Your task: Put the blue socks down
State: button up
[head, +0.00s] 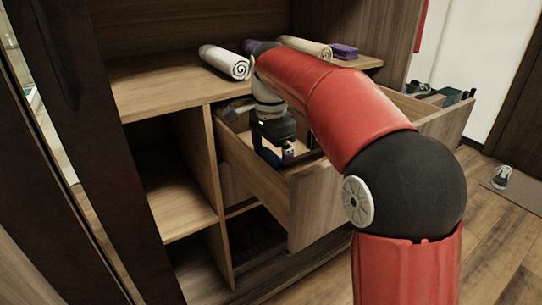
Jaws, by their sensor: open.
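My gripper (287,156) points down into an open wooden drawer (262,186), just inside its near wall. Its dark fingers are apart. A small blue patch (289,151) shows at the fingers; it may be part of the blue socks, but it is too small to tell. My red arm and the drawer wall hide most of the drawer's inside, so I cannot see the socks clearly or what they rest on.
Open cubbies are below left. Dark items (440,94) sit at the drawer's far right end. A shoe (501,176) stands on a floor mat.

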aim_at(271, 154)
notch_tip(271, 154, up, 12)
jog(key=p, duration=0.3)
